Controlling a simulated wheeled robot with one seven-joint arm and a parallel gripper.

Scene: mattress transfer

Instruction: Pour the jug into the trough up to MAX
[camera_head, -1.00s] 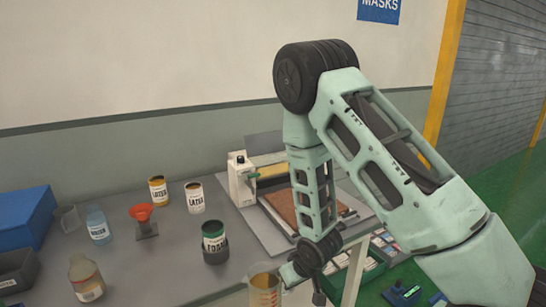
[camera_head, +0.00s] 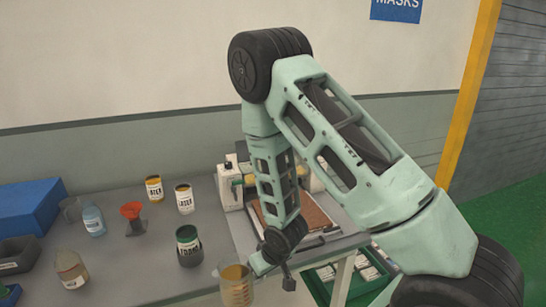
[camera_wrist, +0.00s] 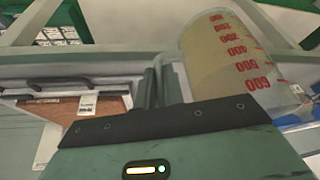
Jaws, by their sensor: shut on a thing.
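A clear jug (camera_head: 236,288) with tan liquid and red markings is in my gripper (camera_head: 257,268) at the table's front edge. In the wrist view the jug (camera_wrist: 222,55) lies across the upper right, with marks up to 600 readable. My gripper (camera_wrist: 158,88) is shut on it at the jug's side. My arm hides much of the machine. I cannot make out the trough or a MAX mark.
A dark green can (camera_head: 189,246), a white can (camera_head: 184,199), a red funnel (camera_head: 132,211) and a bottle (camera_head: 71,268) stand on the grey table (camera_head: 130,265). A blue box (camera_head: 30,208) is at the left. A green crate (camera_head: 350,282) stands lower right.

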